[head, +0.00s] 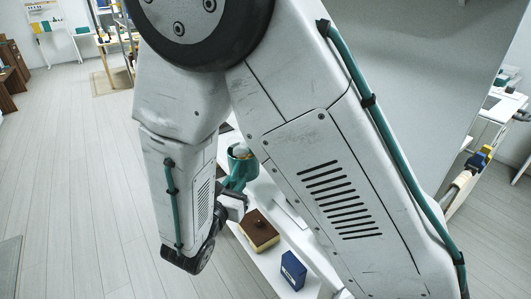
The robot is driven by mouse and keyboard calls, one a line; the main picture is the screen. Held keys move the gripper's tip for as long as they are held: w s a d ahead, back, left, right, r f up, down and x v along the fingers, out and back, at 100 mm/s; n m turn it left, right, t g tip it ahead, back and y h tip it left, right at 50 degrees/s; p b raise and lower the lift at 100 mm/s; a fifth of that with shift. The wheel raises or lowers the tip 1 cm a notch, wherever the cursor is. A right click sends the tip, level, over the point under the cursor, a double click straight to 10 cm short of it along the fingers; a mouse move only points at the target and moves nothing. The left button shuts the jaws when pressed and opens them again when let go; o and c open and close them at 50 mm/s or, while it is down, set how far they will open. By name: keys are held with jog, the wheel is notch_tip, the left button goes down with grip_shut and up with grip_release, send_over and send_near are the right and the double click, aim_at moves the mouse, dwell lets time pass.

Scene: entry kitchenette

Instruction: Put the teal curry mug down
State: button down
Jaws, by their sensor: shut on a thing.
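The teal curry mug (241,167) is in the middle of the head view, partly hidden by my arm. Its round opening faces up and shows something pale and yellowish inside. My gripper (236,190) reaches up to it from the lower left and is shut on it. The fingertips are small and partly hidden, so their exact grip on the mug is unclear. The mug is over or beside a white surface (274,264); I cannot tell whether it touches it.
On the white surface are a cream box with a brown top (258,231) and a blue box (293,270). A bare strip lies between them. My arm hides much of the surface. Open floor (75,170) lies to the left. A white desk (498,108) stands at far right.

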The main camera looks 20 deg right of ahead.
aim_at(249, 156)
jog(key=x, duration=0.5)
jog(key=w+a+f+x, duration=0.1)
jog(key=x, duration=0.8)
jog(key=shift+w+a+f, duration=0.1)
jog(key=shift+w+f, duration=0.15)
jog(key=shift+w, duration=0.25)
jog(key=shift+w+f, duration=0.15)
jog(key=shift+f, duration=0.2)
notch_tip(249, 156, down, 3)
jog(key=shift+r, duration=0.1)
jog(key=c, duration=1.3)
grip_release()
